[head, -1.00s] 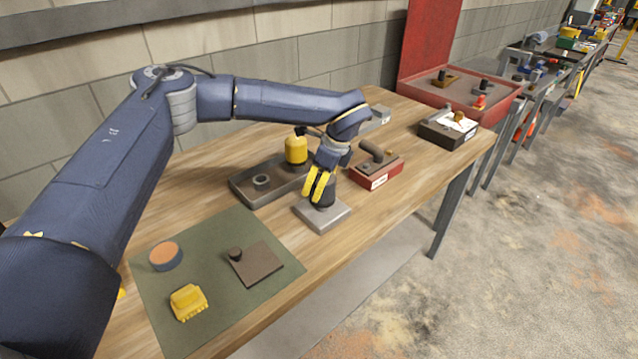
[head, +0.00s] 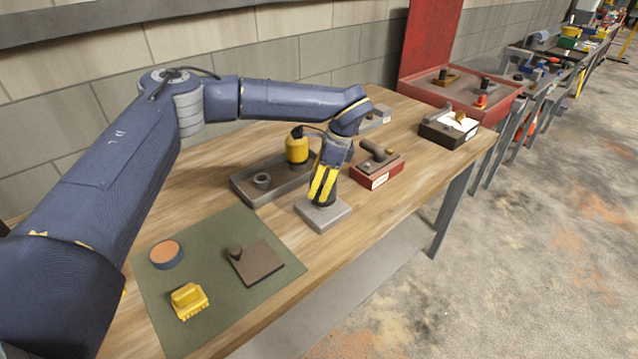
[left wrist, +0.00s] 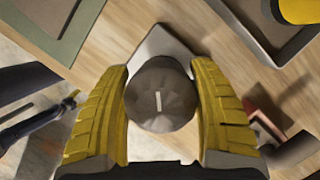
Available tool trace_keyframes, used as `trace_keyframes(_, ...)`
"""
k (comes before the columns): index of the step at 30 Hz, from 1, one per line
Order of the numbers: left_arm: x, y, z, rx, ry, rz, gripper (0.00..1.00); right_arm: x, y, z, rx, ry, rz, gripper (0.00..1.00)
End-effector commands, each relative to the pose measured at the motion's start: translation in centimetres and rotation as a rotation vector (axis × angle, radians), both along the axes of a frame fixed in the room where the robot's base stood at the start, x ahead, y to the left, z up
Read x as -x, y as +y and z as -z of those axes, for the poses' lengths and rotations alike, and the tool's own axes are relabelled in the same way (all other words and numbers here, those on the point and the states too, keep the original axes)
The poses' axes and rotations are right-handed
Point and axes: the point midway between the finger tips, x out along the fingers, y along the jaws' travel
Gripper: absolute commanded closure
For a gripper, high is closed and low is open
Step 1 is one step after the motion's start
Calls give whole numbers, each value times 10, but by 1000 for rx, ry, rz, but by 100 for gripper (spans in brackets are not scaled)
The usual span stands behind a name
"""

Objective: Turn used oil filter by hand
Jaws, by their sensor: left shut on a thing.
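The used oil filter (left wrist: 160,95) is a dark round canister with a pale line on its top. It stands upright on a grey square block (head: 333,215), which also shows in the left wrist view (left wrist: 160,38). My left gripper (head: 322,192) comes down over the filter from above. In the left wrist view its yellow ribbed fingers (left wrist: 160,105) lie on both sides of the filter, shut on it. In the head view the fingers and wrist hide much of the filter. My right gripper is not in view.
Behind the block stand a grey tray (head: 250,192) with a yellow canister (head: 297,149) and a red box (head: 378,177) with a pipe. A green mat (head: 220,300) holds a blue-rimmed disc, a brown plate and a yellow piece. Bare wood lies between mat and block.

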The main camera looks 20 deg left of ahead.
Motion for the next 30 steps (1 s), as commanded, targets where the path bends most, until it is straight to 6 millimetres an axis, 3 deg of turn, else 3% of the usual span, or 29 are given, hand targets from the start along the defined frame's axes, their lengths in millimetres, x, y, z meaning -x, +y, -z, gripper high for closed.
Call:
trace_keyframes(9,3,-1,0,1,2,-267,83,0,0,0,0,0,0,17)
trace_keyframes(21,3,-1,0,-1,2,-280,83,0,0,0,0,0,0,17)
trace_keyframes(22,3,-1,0,0,2,-279,36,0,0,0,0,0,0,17)
trace_keyframes(28,3,-1,0,-1,1,-279,13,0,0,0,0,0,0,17)
trace_keyframes(30,3,-1,0,0,1,-279,11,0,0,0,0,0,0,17)
